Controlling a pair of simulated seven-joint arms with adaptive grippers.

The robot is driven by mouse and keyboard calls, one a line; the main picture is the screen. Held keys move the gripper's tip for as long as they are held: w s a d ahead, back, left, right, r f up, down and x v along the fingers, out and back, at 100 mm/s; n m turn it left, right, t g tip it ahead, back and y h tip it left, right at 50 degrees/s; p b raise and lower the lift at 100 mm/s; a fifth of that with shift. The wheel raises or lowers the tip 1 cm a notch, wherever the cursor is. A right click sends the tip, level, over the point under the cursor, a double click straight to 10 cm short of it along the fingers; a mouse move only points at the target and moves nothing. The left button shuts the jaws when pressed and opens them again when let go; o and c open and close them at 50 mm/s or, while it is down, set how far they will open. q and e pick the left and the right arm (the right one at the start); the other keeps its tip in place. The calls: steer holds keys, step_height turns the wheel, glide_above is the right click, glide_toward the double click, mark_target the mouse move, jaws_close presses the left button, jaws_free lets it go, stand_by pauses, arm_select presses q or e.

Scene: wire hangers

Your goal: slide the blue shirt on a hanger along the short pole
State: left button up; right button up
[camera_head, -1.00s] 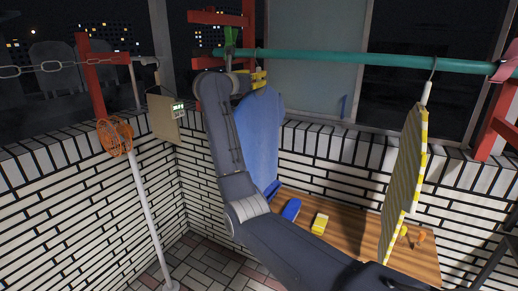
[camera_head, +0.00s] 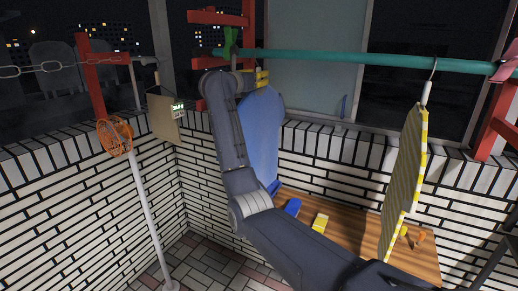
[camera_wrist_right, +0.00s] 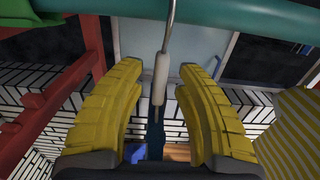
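The blue shirt (camera_head: 263,140) hangs from the teal short pole (camera_head: 350,58) near its left end, partly behind my right arm. In the right wrist view its hanger has a wire hook with a pale sleeve (camera_wrist_right: 161,75), and the hook rises to the pole (camera_wrist_right: 240,12). My right gripper (camera_head: 262,78) is just below the pole at the top of the shirt. In the wrist view its yellow fingers (camera_wrist_right: 158,70) stand apart on either side of the hanger's neck, with gaps on both sides. My left gripper is not in view.
A yellow striped shirt (camera_head: 404,180) hangs further right on the pole. A red frame (camera_head: 220,18) with a green clamp (camera_head: 230,42) stands at the pole's left end. A wooden bench (camera_head: 345,228) is below. The pole between the shirts is clear.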

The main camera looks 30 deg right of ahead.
jaws_close()
steer(key=shift+o, duration=0.7)
jaws_free()
steer(key=shift+s, duration=0.1)
steer(key=s+d, duration=0.3)
steer(key=s, duration=0.3)
steer(key=shift+s+d, duration=0.35)
steer(key=shift+s, duration=0.05)
stand_by(1.1)
stand_by(0.4)
